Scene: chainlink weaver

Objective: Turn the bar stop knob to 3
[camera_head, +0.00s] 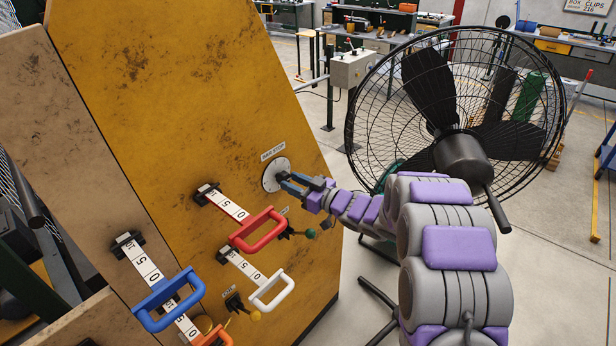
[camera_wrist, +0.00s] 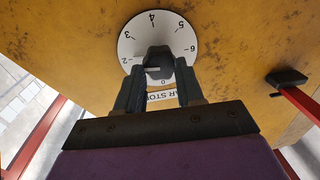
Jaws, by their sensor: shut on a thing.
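The bar stop knob (camera_wrist: 158,58) is black and sits at the centre of a white dial (camera_wrist: 142,38) on the yellow panel. A light mark shows low on the knob's left side; I cannot tell exactly which number the knob points to. My gripper (camera_wrist: 158,78) is shut on the knob, one finger on each side. In the head view my gripper (camera_head: 287,183) reaches the dial (camera_head: 272,174) from the right and hides most of the knob.
Red (camera_head: 258,232), white (camera_head: 274,292) and blue (camera_head: 168,300) handles with number scales stand out from the panel, below and left of the dial. A dark lever with a green tip (camera_head: 310,233) is below my gripper. A large fan (camera_head: 455,110) stands to the right.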

